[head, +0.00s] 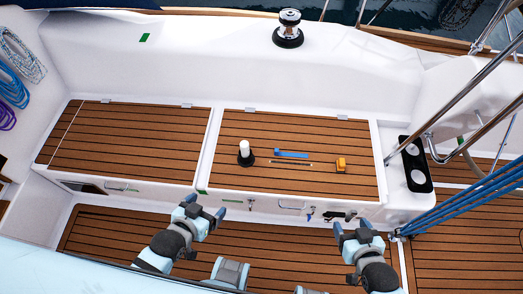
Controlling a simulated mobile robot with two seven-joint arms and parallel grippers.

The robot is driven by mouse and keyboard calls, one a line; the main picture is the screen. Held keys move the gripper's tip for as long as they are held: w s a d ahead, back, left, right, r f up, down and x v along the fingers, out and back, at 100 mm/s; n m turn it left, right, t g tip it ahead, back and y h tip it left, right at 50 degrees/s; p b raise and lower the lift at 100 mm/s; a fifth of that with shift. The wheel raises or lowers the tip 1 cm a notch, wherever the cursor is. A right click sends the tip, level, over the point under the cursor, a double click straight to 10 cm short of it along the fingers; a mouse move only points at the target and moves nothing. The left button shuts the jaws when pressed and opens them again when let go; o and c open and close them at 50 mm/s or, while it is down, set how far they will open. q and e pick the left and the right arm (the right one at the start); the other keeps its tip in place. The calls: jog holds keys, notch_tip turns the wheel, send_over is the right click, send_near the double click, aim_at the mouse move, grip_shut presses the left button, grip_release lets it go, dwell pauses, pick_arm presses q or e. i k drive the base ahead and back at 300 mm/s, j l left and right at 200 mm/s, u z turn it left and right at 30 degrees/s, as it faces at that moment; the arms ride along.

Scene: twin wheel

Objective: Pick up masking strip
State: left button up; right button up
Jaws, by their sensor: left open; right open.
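A small flat green strip (144,37) lies on the white ledge at the upper left. A blue elongated item (291,154) lies on the right teak seat, with a thin dark stick (290,163) just in front of it. I cannot tell for certain which of these is the masking strip. My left gripper (206,205) is open and empty, in front of the seat edge near the gap between the two seats. My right gripper (351,227) is open and empty, in front of the right seat. Both are apart from these items.
A white cylinder on a black base (245,153) and a yellow-orange item (341,165) stand on the right seat. A chrome winch (288,29) is on the ledge. Steel rails and blue ropes (470,200) bound the right. The left seat (135,145) is clear.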

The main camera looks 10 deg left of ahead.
aim_at(277, 153)
jog(key=i+l, duration=0.1)
jog(key=l, duration=0.95)
jog(key=l+u, duration=0.25)
jog(key=l, duration=0.2)
jog(key=i+l+u, duration=0.1)
jog(key=l+u, duration=0.2)
jog(key=l, duration=0.15)
jog(key=u, duration=1.2)
